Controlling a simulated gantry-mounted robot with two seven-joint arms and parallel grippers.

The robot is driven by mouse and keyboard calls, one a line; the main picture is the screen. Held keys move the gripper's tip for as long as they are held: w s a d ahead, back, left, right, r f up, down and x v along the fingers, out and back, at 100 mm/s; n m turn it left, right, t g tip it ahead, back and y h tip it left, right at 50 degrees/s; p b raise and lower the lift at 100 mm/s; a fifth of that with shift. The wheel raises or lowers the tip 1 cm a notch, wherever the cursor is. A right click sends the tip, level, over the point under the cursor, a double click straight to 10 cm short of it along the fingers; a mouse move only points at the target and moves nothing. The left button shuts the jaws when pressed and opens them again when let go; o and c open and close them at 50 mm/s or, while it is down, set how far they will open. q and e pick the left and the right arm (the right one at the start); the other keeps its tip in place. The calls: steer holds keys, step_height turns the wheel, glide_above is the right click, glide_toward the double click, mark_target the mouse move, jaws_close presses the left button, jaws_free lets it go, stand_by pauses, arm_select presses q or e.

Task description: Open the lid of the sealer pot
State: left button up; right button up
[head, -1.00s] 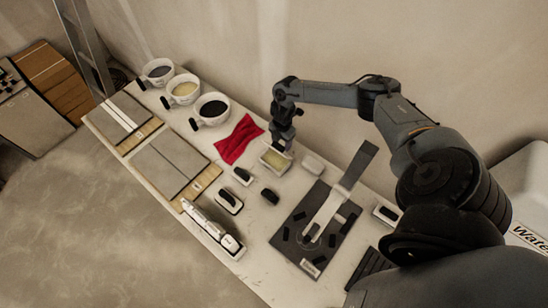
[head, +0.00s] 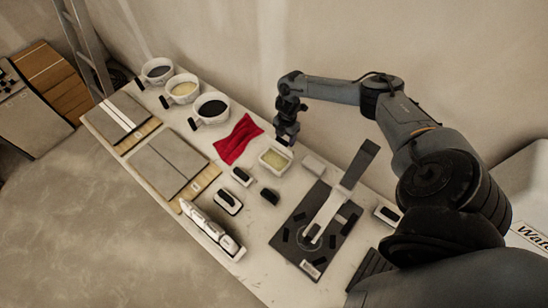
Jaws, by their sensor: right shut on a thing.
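The sealer pot (head: 273,161) is a small pale square container near the back edge of the table, right of the red cloth. Its yellowish inside shows from above. My right gripper (head: 287,141) is just behind the pot's back rim, pointing down, shut on what seems to be the edge of the pot's lid. The lid itself is small and mostly hidden by the gripper, so its exact tilt is hard to tell. My left gripper is not in view.
A red cloth (head: 238,139) lies left of the pot, with a white block (head: 313,165) to its right. Small black-handled tools (head: 228,201) sit in front. A dark board (head: 290,243) with a trowel-like tool is at right. Three cups (head: 211,108) stand at back left.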

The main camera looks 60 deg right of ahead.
steer(key=shift+s+d+f+b, duration=0.1)
steer(key=shift+d+f+b, duration=0.2)
steer(key=shift+d, duration=0.3)
steer(key=shift+d+f+b, duration=0.3)
steer(key=shift+d+b, duration=0.1)
steer(key=shift+b, duration=0.1)
steer(key=shift+c, duration=0.5)
steer(key=shift+d, duration=0.1)
jaws_close()
steer(key=c, duration=0.7)
jaws_free()
steer(key=o, duration=1.6)
steer(key=shift+c, duration=0.2)
